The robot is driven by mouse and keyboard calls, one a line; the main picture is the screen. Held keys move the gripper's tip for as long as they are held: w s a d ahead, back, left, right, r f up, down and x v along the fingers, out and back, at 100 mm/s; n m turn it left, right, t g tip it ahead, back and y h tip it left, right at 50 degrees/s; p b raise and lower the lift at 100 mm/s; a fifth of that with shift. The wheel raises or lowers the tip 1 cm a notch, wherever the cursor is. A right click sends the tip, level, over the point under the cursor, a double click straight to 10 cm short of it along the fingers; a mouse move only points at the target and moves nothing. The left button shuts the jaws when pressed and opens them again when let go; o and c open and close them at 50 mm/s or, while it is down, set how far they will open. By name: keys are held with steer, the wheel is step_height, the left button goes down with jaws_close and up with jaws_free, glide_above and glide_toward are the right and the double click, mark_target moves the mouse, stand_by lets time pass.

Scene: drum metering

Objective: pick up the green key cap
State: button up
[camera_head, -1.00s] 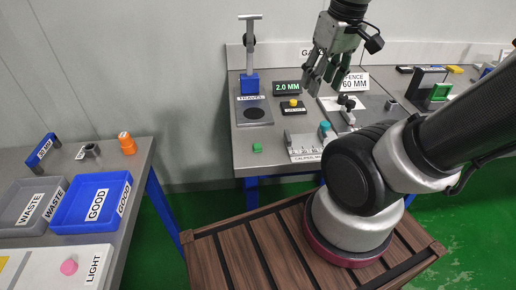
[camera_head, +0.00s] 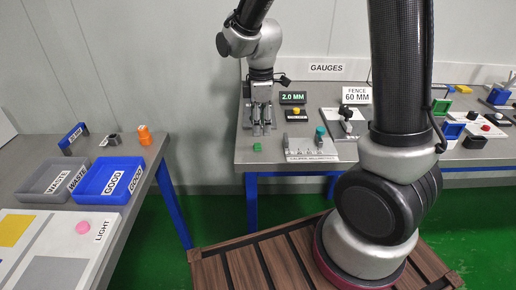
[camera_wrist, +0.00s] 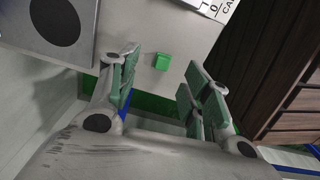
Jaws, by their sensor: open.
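The green key cap (camera_head: 257,147) is a small green block on the grey gauge table (camera_head: 245,160), near its front left corner. In the wrist view the green key cap (camera_wrist: 163,62) lies between and beyond the two fingers, close to the table edge. My gripper (camera_head: 262,130) points down above the table, just behind and above the cap in the head view. The gripper (camera_wrist: 158,98) is open and empty, and its pads are apart from the cap.
A caliper block (camera_head: 312,147) stands right of the cap, and a 2.0 MM display (camera_head: 293,98) stands behind it. In the wrist view a plate with a dark disc (camera_wrist: 55,20) is at upper left. The left table holds a blue GOOD bin (camera_head: 110,180) and a grey WASTE bin (camera_head: 52,180).

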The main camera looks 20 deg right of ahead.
mark_target(260, 144)
steer(key=f, duration=0.6)
steer(key=shift+s+a+f, duration=0.1)
steer(key=shift+s+f, duration=0.05)
steer(key=shift+s, duration=0.2)
steer(key=c, duration=0.8)
